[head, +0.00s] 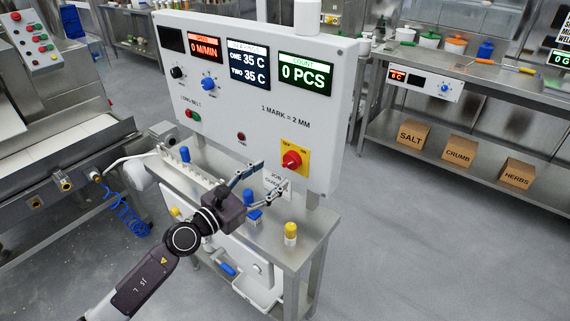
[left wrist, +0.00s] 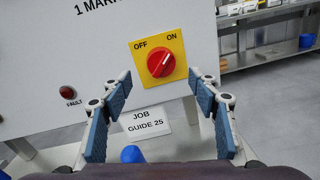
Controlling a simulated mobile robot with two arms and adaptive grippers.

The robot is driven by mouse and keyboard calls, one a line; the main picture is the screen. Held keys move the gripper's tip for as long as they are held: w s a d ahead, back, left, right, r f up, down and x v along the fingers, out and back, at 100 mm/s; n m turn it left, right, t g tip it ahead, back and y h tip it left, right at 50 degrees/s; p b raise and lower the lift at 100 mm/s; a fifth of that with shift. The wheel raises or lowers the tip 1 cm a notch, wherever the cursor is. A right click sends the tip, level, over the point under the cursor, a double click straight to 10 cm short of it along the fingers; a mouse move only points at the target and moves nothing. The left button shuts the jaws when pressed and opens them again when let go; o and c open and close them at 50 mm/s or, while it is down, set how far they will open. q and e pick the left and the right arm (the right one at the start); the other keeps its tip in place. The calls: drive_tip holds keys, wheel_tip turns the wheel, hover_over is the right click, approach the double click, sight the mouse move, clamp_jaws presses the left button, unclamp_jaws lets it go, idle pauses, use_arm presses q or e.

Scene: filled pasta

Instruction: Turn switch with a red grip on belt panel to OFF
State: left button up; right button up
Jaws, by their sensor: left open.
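The belt panel (head: 245,115) is a large white board with displays and knobs. The switch with a red grip (head: 291,160) sits on a yellow plate at its lower right; it also shows in the left wrist view (left wrist: 161,63). OFF is printed at the plate's upper left and ON at its upper right. A pale mark on the grip leans toward ON. My left gripper (head: 271,175) is open and empty, just below and in front of the switch. In the wrist view its blue-padded fingers (left wrist: 160,84) stand either side below the grip, apart from it. My right gripper is not in view.
A steel stand (head: 300,246) with a yellow-capped bottle (head: 290,234) is below the panel. A shelf with boxes (head: 460,150) is at right.

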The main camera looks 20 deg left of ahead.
sight(287, 164)
use_arm(q)
drive_tip(key=x, duration=0.6)
drive_tip(key=shift+w+d, duration=0.2)
drive_tip(key=shift+w, duration=0.15)
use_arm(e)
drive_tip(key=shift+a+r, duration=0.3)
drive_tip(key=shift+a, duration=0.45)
use_arm(q)
drive_tip(key=shift+c, duration=0.4)
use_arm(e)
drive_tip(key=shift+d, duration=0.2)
use_arm(q)
drive_tip(key=c, duration=1.1)
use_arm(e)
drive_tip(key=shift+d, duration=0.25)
